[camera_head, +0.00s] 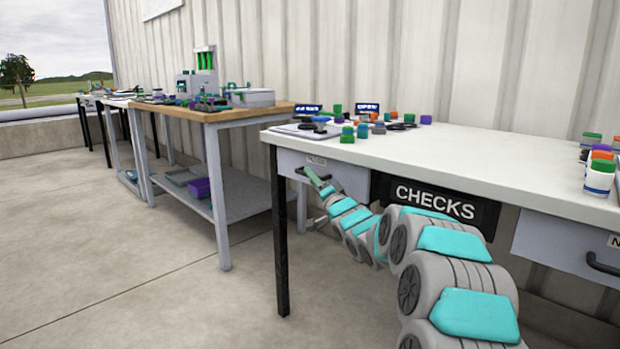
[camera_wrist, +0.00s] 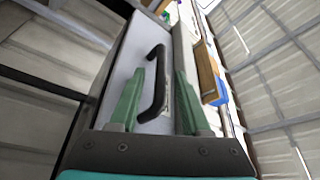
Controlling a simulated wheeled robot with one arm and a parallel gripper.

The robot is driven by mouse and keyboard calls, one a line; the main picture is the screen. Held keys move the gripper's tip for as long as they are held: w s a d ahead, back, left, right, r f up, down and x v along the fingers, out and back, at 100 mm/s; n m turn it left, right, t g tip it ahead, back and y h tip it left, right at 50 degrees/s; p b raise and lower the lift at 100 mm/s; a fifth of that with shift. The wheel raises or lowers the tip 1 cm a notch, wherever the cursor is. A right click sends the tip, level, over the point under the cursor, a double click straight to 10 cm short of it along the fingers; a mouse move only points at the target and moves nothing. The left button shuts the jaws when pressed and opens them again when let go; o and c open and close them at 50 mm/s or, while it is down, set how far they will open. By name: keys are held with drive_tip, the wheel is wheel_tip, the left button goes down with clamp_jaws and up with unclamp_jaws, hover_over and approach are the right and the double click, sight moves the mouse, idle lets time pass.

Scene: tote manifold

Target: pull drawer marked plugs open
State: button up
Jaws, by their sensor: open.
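A grey drawer (camera_head: 350,180) sits under the left end of the white table, and it looks shut. Its small label (camera_head: 316,160) is too small to read surely. In the wrist view the drawer's grey front (camera_wrist: 128,70) fills the middle, with a black bar handle (camera_wrist: 157,84) standing out from it. My gripper (camera_wrist: 160,75) is open, with one green finger on each side of the handle in the picture. I cannot tell whether either finger touches it. In the head view my gripper (camera_head: 314,178) is at the drawer front, and my arm hides part of the drawer.
The white table (camera_head: 480,150) carries several coloured caps and jars. A black CHECKS sign (camera_head: 434,203) hangs beside the drawer, close behind my arm. A second drawer (camera_head: 560,245) is at the right. A black table leg (camera_head: 280,240) stands left of my gripper. The floor in front is clear.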

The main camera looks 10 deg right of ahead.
drive_tip(key=shift+x, duration=1.1)
clamp_jaws()
idle(0.8)
